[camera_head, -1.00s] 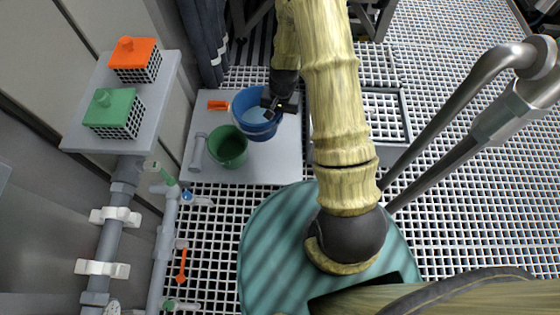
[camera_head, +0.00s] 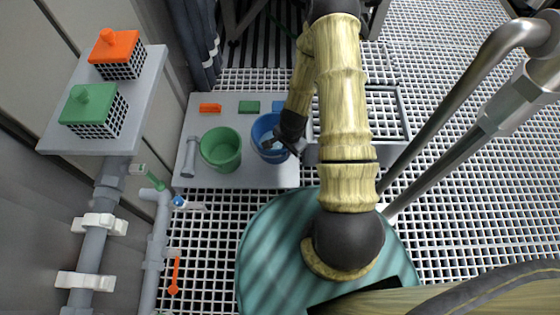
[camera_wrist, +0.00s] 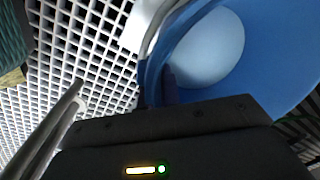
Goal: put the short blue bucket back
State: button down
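The blue bucket (camera_head: 262,127) is at the right part of the grey board (camera_head: 232,179), right of the green bucket (camera_head: 221,148). Whether it touches the board cannot be told. My gripper (camera_head: 274,144) reaches over its right side. In the wrist view, the blue bucket (camera_wrist: 285,55) fills the upper right, with its pale floor showing. My gripper's fingers (camera_wrist: 157,88) sit close on either side of its wall, one inside and one outside, so the gripper looks shut on the wall. My arm hides part of the bucket's right side.
An orange block (camera_head: 210,108), a green block (camera_head: 249,106) and a blue block (camera_head: 279,106) lie along the board's far edge. A grey cylinder (camera_head: 189,157) lies at its left. Pipes and a shelf with orange and green caged pieces stand left. A metal rail (camera_head: 440,125) rises right.

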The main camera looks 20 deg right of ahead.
jog(key=shift+f+b, duration=0.8)
jog(key=shift+f, duration=1.2)
jog(key=shift+f, duration=0.1)
jog(key=shift+f+b, duration=1.45)
jog(key=shift+f, duration=0.95)
jog(key=shift+f, duration=0.15)
jog(key=c, duration=1.6)
grip_release()
notch_tip(320, 180, up, 12)
jog(key=s+p, duration=0.1)
jog(key=p, duration=0.5)
jog(key=shift+d, duration=0.25)
jog(key=shift+r, duration=0.2)
